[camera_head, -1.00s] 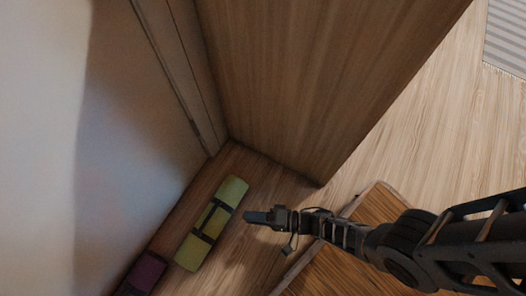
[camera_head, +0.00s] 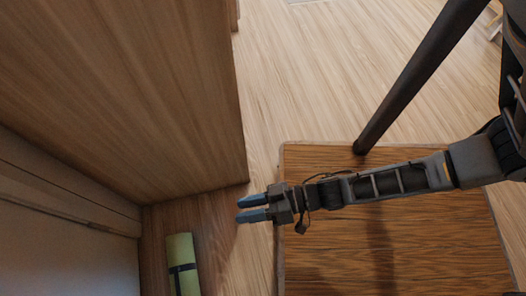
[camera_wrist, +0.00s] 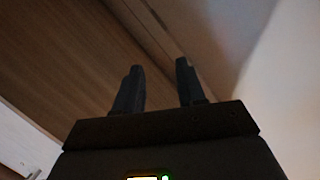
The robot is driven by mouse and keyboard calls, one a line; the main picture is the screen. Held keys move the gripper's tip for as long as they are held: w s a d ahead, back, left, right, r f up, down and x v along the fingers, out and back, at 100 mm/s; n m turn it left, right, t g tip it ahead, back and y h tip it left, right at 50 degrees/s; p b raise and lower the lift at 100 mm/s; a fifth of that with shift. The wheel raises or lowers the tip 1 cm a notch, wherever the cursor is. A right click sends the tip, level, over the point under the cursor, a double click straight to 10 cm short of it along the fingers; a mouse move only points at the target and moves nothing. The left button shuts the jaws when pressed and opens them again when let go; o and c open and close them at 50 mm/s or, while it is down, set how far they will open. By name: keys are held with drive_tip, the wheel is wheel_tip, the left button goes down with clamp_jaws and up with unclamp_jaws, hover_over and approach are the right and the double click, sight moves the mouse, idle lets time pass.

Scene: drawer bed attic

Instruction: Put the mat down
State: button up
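A rolled green mat (camera_head: 183,262) with dark straps lies on the floor in the corner at the lower left of the head view, partly cut off by the frame's bottom edge. My gripper (camera_head: 240,209) is to the right of the mat and apart from it. Its two fingers are spread with nothing between them. The wrist view also shows the gripper (camera_wrist: 158,85) open and empty, facing wooden panelling and a pale wall. The mat does not show in the wrist view.
A tall wooden cabinet side (camera_head: 120,90) stands at the upper left, beside a pale wall (camera_head: 60,245). A low brown wooden surface (camera_head: 400,250) lies below my arm. A dark slanted post (camera_head: 420,75) rises at the right. Light wooden floor (camera_head: 310,70) is clear at the top.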

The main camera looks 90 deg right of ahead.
drive_tip(key=s+r+n+h, duration=0.1)
drive_tip(key=s+r+n, duration=0.1)
drive_tip(key=r, duration=1.1)
drive_tip(key=s+d+r+n+h, duration=0.1)
drive_tip(key=s+r+n, duration=0.1)
drive_tip(key=r, duration=1.1)
drive_tip(key=shift+d+g+h, duration=0.3)
drive_tip(key=shift+h, duration=0.1)
